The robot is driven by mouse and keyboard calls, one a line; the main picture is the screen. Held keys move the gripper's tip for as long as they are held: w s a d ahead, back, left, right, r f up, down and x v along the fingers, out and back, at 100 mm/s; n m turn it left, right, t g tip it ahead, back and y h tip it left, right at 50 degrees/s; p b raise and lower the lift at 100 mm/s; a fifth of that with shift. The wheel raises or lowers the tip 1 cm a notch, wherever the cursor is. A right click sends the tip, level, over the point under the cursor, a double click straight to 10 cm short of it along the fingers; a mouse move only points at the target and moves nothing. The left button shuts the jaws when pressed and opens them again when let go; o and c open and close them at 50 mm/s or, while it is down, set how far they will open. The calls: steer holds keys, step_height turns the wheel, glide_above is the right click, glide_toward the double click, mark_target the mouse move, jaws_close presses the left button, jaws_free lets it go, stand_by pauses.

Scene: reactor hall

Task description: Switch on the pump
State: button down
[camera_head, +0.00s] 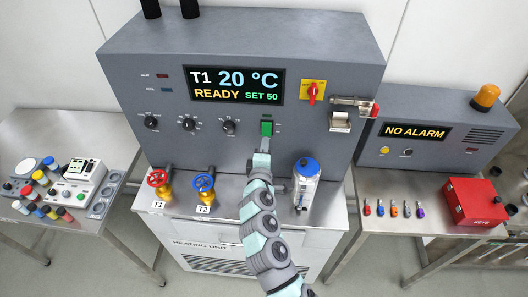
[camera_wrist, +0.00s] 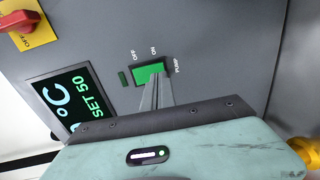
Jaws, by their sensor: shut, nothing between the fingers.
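The pump switch (camera_head: 267,128) is a green rocker on the front of the grey heating unit (camera_head: 200,95). In the wrist view the green switch (camera_wrist: 149,73) has the labels OFF, ON and PUMP beside it. A small dark green indicator (camera_wrist: 124,79) sits next to it and looks unlit. My gripper (camera_head: 264,145) is shut and empty, just below the switch. In the wrist view its closed fingertips (camera_wrist: 153,82) overlap the switch's lower edge. I cannot tell whether they touch it, nor which way the rocker is pressed.
A red-yellow rotary switch (camera_head: 312,92) and a latch with a red handle (camera_head: 352,110) are to the right. The display (camera_head: 236,85) reads T1 20 °C, READY, SET 50. Red (camera_head: 158,180) and blue (camera_head: 204,184) valves and a blue-capped vessel (camera_head: 306,186) stand beside my arm.

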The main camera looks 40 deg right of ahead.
steer(key=shift+x, duration=1.25)
steer(key=shift+w+d+b, duration=0.1)
steer(key=shift+d+b, duration=0.05)
steer(key=shift+b, duration=0.65)
steer(key=f+b+v, duration=0.2)
steer(key=f+v, duration=0.1)
steer(key=v, duration=1)
steer(key=shift+s+a, duration=0.3)
steer(key=shift+a, duration=0.1)
steer(key=shift+f, duration=0.1)
